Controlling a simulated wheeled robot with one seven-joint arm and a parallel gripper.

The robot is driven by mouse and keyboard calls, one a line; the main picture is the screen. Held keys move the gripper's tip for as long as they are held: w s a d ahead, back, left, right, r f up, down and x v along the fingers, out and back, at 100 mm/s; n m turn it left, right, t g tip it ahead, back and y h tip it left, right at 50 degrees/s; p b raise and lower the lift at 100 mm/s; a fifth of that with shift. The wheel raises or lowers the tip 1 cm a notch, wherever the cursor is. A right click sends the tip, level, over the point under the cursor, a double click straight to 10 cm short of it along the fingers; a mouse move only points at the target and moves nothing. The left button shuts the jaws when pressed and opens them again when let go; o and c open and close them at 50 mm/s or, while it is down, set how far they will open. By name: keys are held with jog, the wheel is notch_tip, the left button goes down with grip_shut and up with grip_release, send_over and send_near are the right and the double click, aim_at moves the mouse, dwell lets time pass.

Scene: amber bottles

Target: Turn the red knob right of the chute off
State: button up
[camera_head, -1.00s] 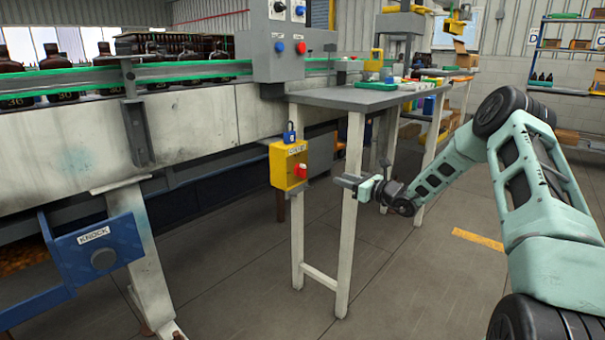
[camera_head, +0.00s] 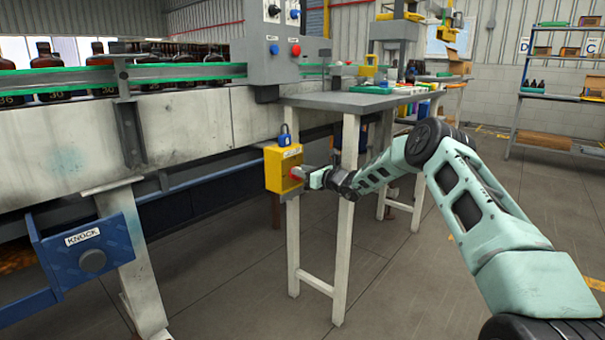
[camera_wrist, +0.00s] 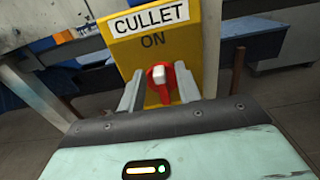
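The red knob (camera_head: 296,173) is on the front of a yellow box (camera_head: 277,168), beside a white table leg. In the wrist view the knob (camera_wrist: 160,84) has a white-marked handle, and the box (camera_wrist: 211,30) reads "CULLET" with "ON" above the knob. My gripper (camera_wrist: 160,76) is open, with one finger on each side of the knob and small gaps visible. In the head view my gripper (camera_head: 307,178) is at the box's front and partly hides the knob. The chute cannot be identified for certain.
A blue padlock (camera_head: 285,136) sits on top of the box. A grey-topped table (camera_head: 350,101) stands over my gripper, its legs close by. A blue panel marked "KNOCK" (camera_head: 92,248) is at left, below the conveyor (camera_head: 190,128) with amber bottles. Floor at right is free.

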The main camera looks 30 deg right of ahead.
jog(key=shift+c, duration=0.3)
grip_shut()
